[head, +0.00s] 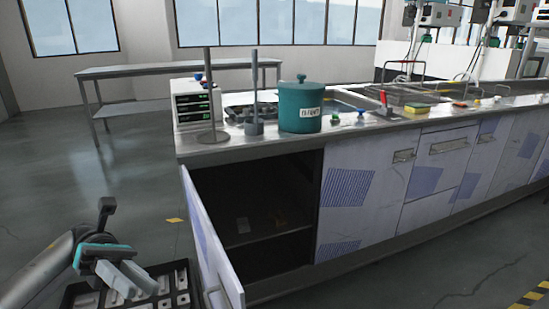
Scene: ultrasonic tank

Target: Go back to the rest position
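My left gripper (141,289) is at the lower left of the head view, with a teal band behind two pale grey fingers. The fingers lie close side by side, and I cannot tell whether a gap remains between them. Nothing shows held in them. It is in front of the bench, left of an open cabinet door (208,245), and appears apart from it. My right gripper is not in view.
The open door swings out from the cabinet (265,195) under the steel counter (255,143). A dark tray (68,300) is below my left gripper. The counter holds a teal lidded pot (301,100) and a white display unit (192,103). Open floor (140,175) lies left.

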